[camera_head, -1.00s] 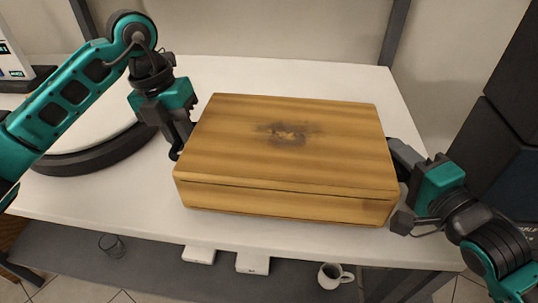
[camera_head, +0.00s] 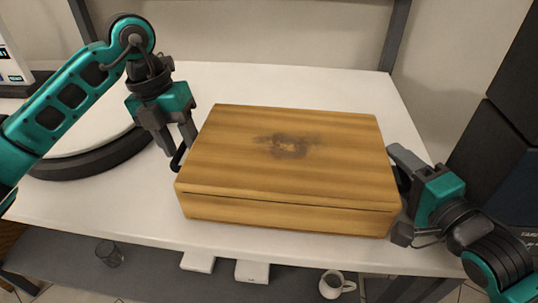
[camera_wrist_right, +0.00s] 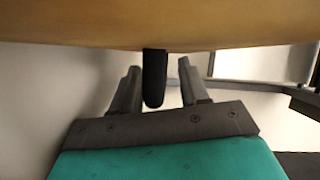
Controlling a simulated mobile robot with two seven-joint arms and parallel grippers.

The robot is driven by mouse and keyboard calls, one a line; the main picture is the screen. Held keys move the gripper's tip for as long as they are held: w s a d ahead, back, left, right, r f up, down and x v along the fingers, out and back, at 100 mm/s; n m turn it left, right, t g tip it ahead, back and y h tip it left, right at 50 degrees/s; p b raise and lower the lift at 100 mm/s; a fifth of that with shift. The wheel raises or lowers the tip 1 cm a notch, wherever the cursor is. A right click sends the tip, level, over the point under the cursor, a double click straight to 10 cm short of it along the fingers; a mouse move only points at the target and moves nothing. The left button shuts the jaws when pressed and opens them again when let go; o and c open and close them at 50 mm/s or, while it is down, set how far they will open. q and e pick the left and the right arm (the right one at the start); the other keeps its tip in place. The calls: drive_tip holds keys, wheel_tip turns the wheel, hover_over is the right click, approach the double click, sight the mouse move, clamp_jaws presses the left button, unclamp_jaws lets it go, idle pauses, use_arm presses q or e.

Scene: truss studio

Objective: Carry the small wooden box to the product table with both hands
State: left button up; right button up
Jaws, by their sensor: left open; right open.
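The wooden box (camera_head: 285,165) rests closed on the white table, with a dark stain on its lid. A black handle (camera_head: 178,157) shows at its left end. My left gripper (camera_head: 178,148) is open at that end, its fingers pointing down by the handle. My right gripper (camera_head: 398,198) is open at the right end, close against the box. In the right wrist view, the box (camera_wrist_right: 160,25) fills the top, and a black handle (camera_wrist_right: 154,80) hangs between the spread fingers of my right gripper (camera_wrist_right: 158,82), apart from both.
The white table (camera_head: 300,82) has free room behind the box. A round dark-rimmed white disc (camera_head: 90,140) lies to the left. A shelf below holds a glass (camera_head: 110,254), a mug (camera_head: 335,284) and white boxes (camera_head: 252,272). Dark cabinets (camera_head: 500,150) stand at right.

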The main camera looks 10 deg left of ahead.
drive_tip(key=shift+s, duration=0.1)
drive_tip(key=v, duration=1)
drive_tip(key=shift+d, duration=0.1)
drive_tip(key=shift+v, duration=0.75)
use_arm(q)
wheel_tip(320, 180, up, 11)
drive_tip(key=a, duration=0.2)
drive_tip(key=shift+f, duration=0.2)
use_arm(e)
drive_tip(key=shift+s, duration=0.1)
drive_tip(key=shift+r, duration=0.1)
